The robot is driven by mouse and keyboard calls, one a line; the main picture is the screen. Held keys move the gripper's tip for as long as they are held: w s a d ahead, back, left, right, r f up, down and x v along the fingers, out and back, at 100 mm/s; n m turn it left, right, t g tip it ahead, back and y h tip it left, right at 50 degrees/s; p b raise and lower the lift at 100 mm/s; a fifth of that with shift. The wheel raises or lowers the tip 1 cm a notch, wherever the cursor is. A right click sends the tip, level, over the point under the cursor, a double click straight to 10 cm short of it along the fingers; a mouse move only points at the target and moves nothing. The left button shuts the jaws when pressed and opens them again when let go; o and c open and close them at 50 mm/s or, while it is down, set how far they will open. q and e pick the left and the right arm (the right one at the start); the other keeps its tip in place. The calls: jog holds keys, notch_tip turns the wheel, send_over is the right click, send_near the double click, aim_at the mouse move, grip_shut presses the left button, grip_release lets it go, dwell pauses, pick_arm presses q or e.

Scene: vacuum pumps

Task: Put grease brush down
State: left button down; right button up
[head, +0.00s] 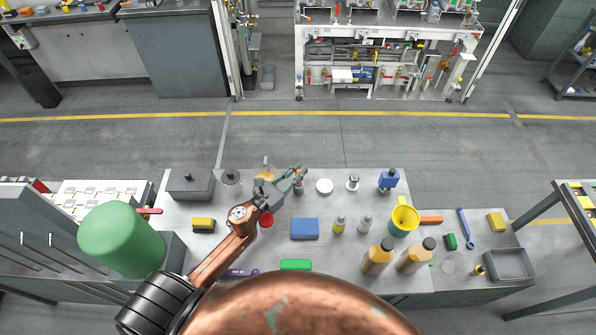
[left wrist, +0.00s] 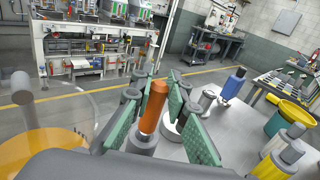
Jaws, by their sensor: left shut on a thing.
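My left gripper (head: 291,178) reaches over the far middle of the table. It is shut on the grease brush, whose orange handle (left wrist: 153,106) shows between the green finger pads in the left wrist view. The handle stands nearly upright, slightly tilted. In the head view the brush (head: 304,173) is small and mostly covered by the fingers. A grey cylindrical part (left wrist: 143,140) is below the handle; I cannot tell whether it belongs to the brush or is a holder under it. The bristles are hidden. My right gripper is not in view.
A glass vessel with amber liquid (left wrist: 48,122) is close to the left of the gripper. A white round dish (head: 324,186), a small metal piece (head: 353,183) and a blue bottle (head: 389,180) stand to the right.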

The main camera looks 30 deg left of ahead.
pick_arm(q)
jog(key=shift+f+b, duration=0.25)
jog(key=shift+b, duration=0.05)
jog(key=c, duration=1.8)
grip_release()
jog(key=shift+s, duration=0.2)
jog(key=v, duration=1.1)
jog(key=shift+s, duration=0.3)
jog(key=shift+r, duration=0.1)
grip_shut()
